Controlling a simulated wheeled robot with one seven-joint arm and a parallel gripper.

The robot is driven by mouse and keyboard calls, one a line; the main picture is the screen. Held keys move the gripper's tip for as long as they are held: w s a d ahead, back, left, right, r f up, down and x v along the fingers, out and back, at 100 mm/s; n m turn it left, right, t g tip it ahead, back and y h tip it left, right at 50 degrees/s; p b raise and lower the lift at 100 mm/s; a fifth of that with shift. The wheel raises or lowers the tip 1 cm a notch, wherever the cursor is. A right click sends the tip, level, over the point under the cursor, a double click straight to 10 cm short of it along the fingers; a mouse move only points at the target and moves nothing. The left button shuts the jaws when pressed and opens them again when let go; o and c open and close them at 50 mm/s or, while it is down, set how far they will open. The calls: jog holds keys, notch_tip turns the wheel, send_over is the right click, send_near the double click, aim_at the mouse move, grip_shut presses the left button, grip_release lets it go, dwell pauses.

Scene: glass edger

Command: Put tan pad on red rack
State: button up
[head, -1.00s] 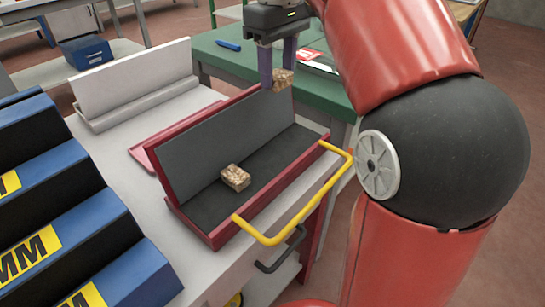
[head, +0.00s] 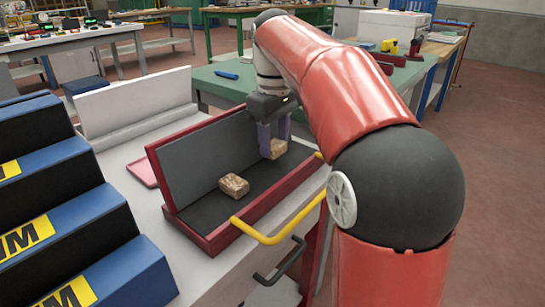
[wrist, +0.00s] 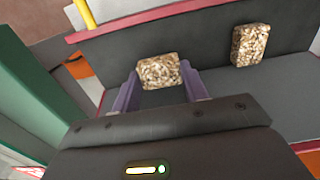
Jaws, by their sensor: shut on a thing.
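My gripper (head: 273,140) is shut on a tan pad (head: 278,149), a small speckled block, held between its purple fingers. The held pad also shows in the wrist view (wrist: 159,71). The gripper is over the right end of the red rack (head: 212,242), which has a dark lining and a raised dark back panel. I cannot tell whether the held pad touches the rack's floor. A second tan pad (head: 234,186) lies on the rack floor to the left of the gripper; it shows at upper right in the wrist view (wrist: 250,45).
A yellow handle (head: 283,233) runs along the front of the cart beside the rack. Blue-and-black stepped blocks (head: 110,222) stand at left. A light grey rack (head: 135,105) is behind. A green table (head: 225,86) stands beyond the arm.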

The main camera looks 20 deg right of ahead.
aim_at(274, 144)
notch_tip(274, 144, down, 3)
jog(key=shift+r+b, duration=0.2)
jog(key=shift+b, duration=0.55)
jog(key=shift+r, duration=0.15)
jog(key=o, duration=1)
jog(key=shift+c, duration=0.2)
notch_tip(274, 144, up, 12)
jog(key=p, duration=0.5)
jog(key=shift+s, duration=0.1)
